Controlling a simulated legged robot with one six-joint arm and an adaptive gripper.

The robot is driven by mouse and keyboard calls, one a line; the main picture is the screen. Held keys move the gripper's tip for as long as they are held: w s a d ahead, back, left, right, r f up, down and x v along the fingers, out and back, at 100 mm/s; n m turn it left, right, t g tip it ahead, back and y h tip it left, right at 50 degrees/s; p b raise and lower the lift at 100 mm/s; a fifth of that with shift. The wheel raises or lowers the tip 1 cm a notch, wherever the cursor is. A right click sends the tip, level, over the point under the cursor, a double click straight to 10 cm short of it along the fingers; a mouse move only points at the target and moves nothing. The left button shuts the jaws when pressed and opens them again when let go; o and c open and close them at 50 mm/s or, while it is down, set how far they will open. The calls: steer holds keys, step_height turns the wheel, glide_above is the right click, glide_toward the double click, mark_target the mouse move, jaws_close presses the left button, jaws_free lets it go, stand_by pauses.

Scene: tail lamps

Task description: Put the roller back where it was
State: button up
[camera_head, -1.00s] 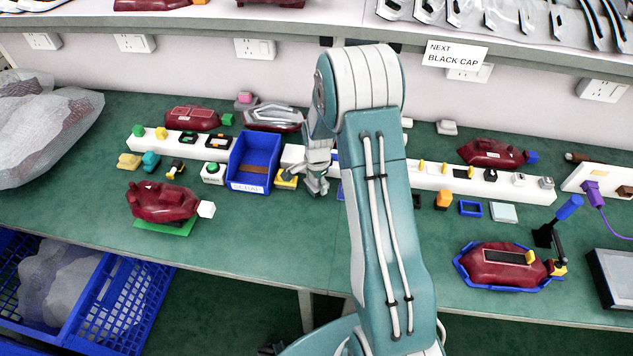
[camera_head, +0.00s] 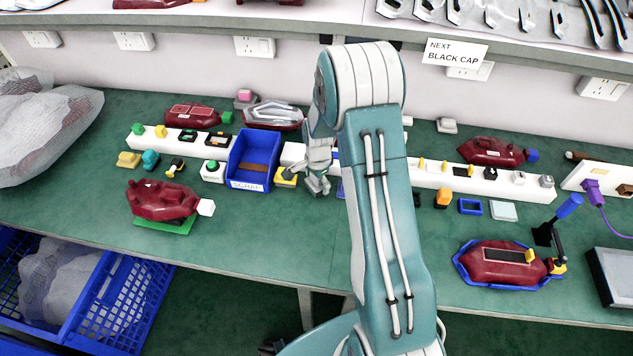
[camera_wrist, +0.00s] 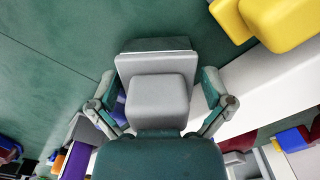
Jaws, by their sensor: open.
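My gripper (camera_head: 319,188) hangs low over the green bench, just right of a yellow block (camera_head: 286,177). In the wrist view my gripper (camera_wrist: 157,92) is open, with a finger on each side of a grey stepped block (camera_wrist: 157,100). I cannot tell whether the fingers touch this block. The yellow block also shows at the upper right of the wrist view (camera_wrist: 275,22). No piece is clearly recognisable as the roller. A dark brown handle-like piece (camera_head: 580,157) lies at the far right, partly by a white board.
A blue scrap bin (camera_head: 250,182) stands left of my gripper. A long white rail (camera_head: 430,180) with small parts runs along the bench behind. A red lamp on a green pad (camera_head: 163,228) is at left, another in a blue cradle (camera_head: 462,279) at right. The front middle bench is clear.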

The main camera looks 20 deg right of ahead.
step_height(320, 180, up, 12)
steer(key=shift+w+r, duration=0.1)
steer(key=s+a+r+n+t, duration=0.2)
steer(key=s+a+r+n, duration=0.15)
steer(key=s+r, duration=0.35)
steer(key=s+a+r+n+t, duration=0.1)
steer(key=s+a+r+n, duration=0.25)
steer(key=r, duration=0.55)
steer(key=s+a+r+n+t, duration=0.1)
steer(key=s+r+n, duration=0.1)
steer(key=s+n, duration=0.2)
steer(key=s+a+r+n+t, duration=0.1)
steer(key=s+n, duration=0.3)
steer(key=s, duration=0.7)
steer(key=shift+s+a+r+n+t, duration=0.2)
steer(key=shift+a+r+n+t, duration=0.15)
steer(key=shift+a+r, duration=0.3)
